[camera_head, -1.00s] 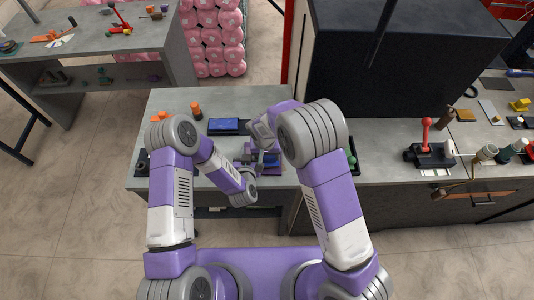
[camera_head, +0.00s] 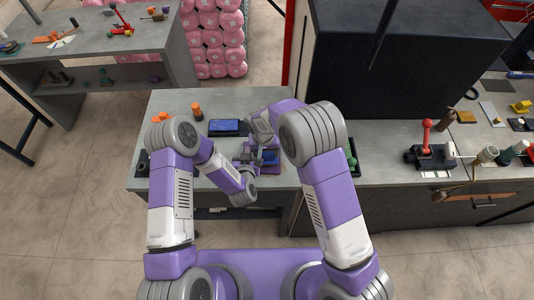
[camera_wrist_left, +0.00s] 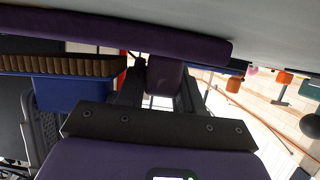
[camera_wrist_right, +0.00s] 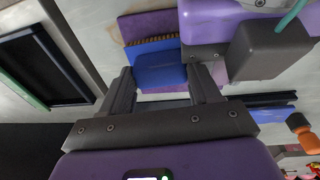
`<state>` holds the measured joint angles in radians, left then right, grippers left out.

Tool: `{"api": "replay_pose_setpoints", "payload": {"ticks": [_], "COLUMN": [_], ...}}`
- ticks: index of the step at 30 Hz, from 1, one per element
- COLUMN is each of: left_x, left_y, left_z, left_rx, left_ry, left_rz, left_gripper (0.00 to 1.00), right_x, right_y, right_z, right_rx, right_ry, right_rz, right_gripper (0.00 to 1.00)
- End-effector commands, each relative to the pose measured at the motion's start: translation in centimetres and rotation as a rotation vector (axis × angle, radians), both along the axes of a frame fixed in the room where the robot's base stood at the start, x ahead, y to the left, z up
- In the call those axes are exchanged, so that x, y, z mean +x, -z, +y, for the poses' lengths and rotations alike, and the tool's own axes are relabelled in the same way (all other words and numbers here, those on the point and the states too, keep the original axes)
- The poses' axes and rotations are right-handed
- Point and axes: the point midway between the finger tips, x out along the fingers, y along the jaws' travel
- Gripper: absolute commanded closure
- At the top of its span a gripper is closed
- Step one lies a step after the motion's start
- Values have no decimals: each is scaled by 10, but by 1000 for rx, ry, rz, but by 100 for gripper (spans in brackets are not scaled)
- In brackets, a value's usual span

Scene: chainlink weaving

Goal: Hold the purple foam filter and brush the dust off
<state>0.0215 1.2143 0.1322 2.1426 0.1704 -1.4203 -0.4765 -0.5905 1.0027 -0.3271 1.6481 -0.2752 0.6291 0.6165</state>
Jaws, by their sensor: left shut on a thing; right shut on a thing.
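The purple foam filter (camera_wrist_left: 120,35) is a long dark purple slab across the top of the left wrist view. My left gripper (camera_wrist_left: 160,70) is shut on a purple block-like part of it. The blue brush (camera_wrist_right: 160,72) sits between the fingers of my right gripper (camera_wrist_right: 163,88), which is shut on it. Its brown bristles (camera_wrist_left: 60,65) face the filter's surface and look close to or touching it. The filter also shows behind the bristles in the right wrist view (camera_wrist_right: 140,25). In the head view my arms partly hide both. Dust cannot be made out.
A blue-topped dark tray (camera_head: 224,127) and an orange-topped bottle (camera_head: 196,110) stand behind the grippers on the grey table (camera_head: 165,103). A dark box with green items (camera_head: 351,157) lies right of them. A large black cabinet (camera_head: 400,65) stands at the back right.

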Motion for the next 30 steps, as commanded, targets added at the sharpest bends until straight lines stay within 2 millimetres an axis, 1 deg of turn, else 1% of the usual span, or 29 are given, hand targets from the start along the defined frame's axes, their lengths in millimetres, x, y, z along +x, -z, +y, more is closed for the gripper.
{"api": "replay_pose_setpoints", "payload": {"ticks": [1, 9, 14, 19, 26, 30], "left_x": [-1, -3, -3, -4, -4, -4], "left_y": [-2, -2, -2, -1, -1, -1], "left_z": [-6, -9, -9, -10, -10, -8], "left_rx": [-6, -9, -10, -11, -11, -10], "left_ry": [14, 20, 23, 25, 24, 21], "left_rz": [-2, 0, 2, 4, 4, 3], "left_gripper": [95, 95, 95, 95, 95, 95], "right_x": [6, 23, 27, 37, 45, 53], "right_y": [-3, -7, -7, -6, -5, -4], "right_z": [5, 4, 4, 4, 2, 1], "right_rx": [13, 17, 17, 18, 16, 14], "right_ry": [1, 4, 4, 6, 6, 5], "right_rz": [-16, -27, -27, -28, -26, -25], "right_gripper": [74, 74, 74, 74, 74, 74]}}
